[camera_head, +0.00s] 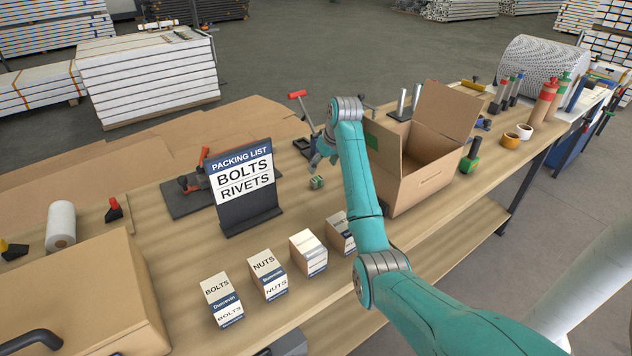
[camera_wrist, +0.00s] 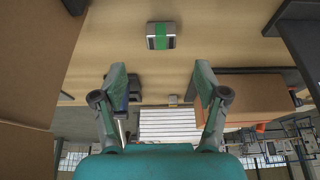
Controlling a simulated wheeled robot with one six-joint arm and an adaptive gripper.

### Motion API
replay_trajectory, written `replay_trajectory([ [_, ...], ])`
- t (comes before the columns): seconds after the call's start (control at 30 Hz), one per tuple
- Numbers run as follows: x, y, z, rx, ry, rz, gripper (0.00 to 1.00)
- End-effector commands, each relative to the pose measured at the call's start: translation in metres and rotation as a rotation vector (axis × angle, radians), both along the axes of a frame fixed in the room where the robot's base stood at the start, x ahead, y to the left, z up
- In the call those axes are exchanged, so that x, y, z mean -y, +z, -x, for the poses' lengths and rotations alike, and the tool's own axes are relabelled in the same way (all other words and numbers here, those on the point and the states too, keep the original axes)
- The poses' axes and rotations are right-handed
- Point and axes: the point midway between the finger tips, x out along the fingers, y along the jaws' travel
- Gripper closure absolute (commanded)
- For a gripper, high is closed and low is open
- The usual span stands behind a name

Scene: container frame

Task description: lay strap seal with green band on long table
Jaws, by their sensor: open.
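The strap seal with the green band (camera_head: 316,182) is a small grey metal piece lying on the wooden long table (camera_head: 185,235), between the packing list sign and the open carton. In the wrist view the seal (camera_wrist: 160,36) sits at the top centre, with the green band across its middle. My gripper (camera_head: 320,163) is just above and behind the seal, partly hidden by my own arm. In the wrist view my gripper (camera_wrist: 160,72) has its two fingers wide apart with nothing between them. The seal lies beyond the fingertips, apart from them.
A black packing list sign (camera_head: 245,185) stands to the left. An open cardboard carton (camera_head: 425,175) stands close on the right. Small BOLTS (camera_head: 222,300) and NUTS (camera_head: 268,275) boxes line the front edge. A clamp tool (camera_head: 195,185) lies behind the sign.

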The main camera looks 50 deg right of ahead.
Motion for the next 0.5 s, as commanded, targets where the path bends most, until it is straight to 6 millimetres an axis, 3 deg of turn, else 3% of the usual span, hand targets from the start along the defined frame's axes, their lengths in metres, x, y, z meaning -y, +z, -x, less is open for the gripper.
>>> replay_trajectory([
  [0.5, 0.003, -0.050, -0.019, -0.002, 0.000, -0.001, 0.27],
])
